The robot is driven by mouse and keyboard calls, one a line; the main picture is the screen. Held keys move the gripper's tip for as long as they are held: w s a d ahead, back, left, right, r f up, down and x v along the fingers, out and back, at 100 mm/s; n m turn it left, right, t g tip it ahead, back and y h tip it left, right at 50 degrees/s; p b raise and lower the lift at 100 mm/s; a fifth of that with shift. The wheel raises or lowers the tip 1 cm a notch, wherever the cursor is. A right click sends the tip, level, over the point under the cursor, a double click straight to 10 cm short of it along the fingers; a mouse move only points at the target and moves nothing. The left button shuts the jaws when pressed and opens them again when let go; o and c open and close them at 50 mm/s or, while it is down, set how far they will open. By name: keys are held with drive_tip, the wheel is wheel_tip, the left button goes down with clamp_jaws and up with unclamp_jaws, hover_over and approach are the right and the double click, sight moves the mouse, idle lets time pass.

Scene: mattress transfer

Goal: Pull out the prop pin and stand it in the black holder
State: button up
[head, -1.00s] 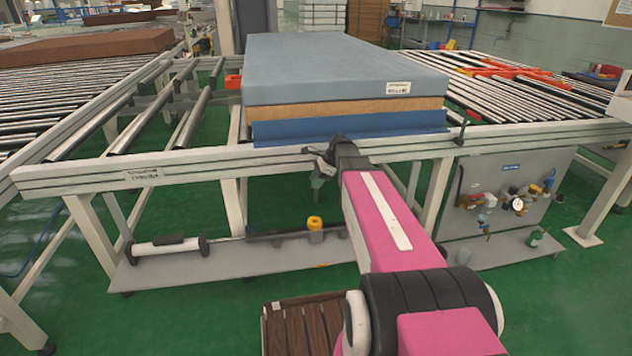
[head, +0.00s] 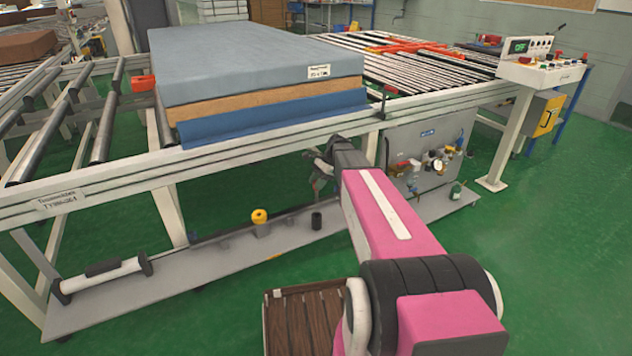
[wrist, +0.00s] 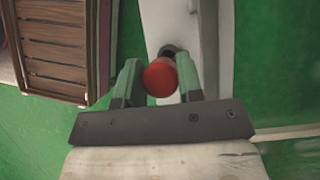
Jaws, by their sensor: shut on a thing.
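My gripper (wrist: 160,84) is shut on the prop pin (wrist: 160,77), whose round red head shows between the two green fingers in the wrist view. The rest of the pin is hidden below its head. The black holder (head: 316,221) is a short upright cylinder on the grey lower shelf in the head view. A dark round opening (wrist: 171,51), likely the holder, shows just beyond the red head in the wrist view, partly covered. In the head view my gripper (head: 319,188) is small, partly hidden by my arm, and above the holder.
The grey lower shelf (head: 150,292) also bears a yellow-topped piece (head: 260,222) and a white roller (head: 103,274). The conveyor frame (head: 250,142) and blue-grey mattress (head: 250,65) are above. A gauge panel (head: 428,155) stands right. A slatted wooden box (head: 307,318) is near me.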

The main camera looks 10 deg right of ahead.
sight(317, 202)
drive_tip(key=shift+f, duration=0.15)
drive_tip(key=shift+f, duration=2.75)
wheel_tip(317, 202, down, 7)
idle(3.0)
drive_tip(key=o, duration=1.1)
drive_tip(key=shift+f, duration=0.15)
drive_tip(key=v, duration=1)
drive_tip(key=shift+d+r, duration=0.2)
drive_tip(key=shift+r, duration=0.15)
